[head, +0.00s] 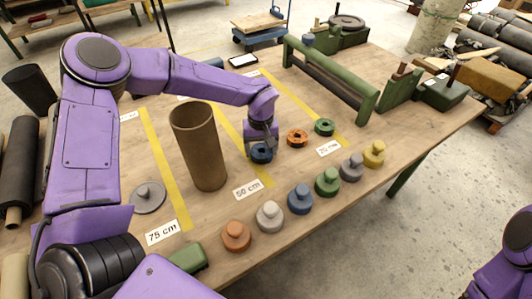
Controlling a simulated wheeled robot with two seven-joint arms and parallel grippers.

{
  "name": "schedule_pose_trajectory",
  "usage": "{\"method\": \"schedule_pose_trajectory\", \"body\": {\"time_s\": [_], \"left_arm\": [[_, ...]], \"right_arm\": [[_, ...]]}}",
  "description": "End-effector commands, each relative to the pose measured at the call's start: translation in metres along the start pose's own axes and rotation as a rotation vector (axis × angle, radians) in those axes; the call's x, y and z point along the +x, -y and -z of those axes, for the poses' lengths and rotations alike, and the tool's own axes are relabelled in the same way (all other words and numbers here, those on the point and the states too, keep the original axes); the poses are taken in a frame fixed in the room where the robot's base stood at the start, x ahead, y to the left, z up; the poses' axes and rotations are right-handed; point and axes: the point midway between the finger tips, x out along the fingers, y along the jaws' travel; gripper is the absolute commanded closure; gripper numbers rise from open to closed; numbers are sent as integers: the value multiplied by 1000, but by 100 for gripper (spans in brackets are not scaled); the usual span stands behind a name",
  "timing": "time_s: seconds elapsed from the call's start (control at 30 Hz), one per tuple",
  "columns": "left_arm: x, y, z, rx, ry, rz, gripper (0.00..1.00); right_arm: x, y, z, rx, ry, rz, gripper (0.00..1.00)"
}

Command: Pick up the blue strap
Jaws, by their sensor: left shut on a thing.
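The blue strap (261,154) is a small dark-blue coil near the middle of the wooden table (330,215), right of the brown tube. My left gripper (260,145) points down from above it and is shut on it. Its fingers partly hide the strap's top. I cannot tell whether the strap still touches the table. Beside it lie an orange strap (297,138) and a green strap (324,127). My right gripper is out of view; only part of the right arm shows at the lower right edge.
A tall brown tube (200,150) stands left of the gripper. A row of several coloured knobbed pieces, including a blue one (300,199), lines the front edge. A green frame (330,80) stands at the back. Yellow stripes and a "50 cm" label (248,189) mark the table.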

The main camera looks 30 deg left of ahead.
Motion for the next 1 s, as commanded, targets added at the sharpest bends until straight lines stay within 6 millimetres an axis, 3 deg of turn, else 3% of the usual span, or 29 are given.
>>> {"method": "schedule_pose_trajectory", "body": {"time_s": [0.17,0.5,0.8,1.0], "left_arm": [[-28,0,1,-1,-3,-3,57],[-88,14,-52,2,-2,-3,57],[-112,30,-108,3,-2,-2,57],[-122,36,-129,1,-1,0,57]], "right_arm": [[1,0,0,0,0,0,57],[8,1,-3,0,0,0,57],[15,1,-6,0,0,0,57],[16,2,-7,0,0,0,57]]}}
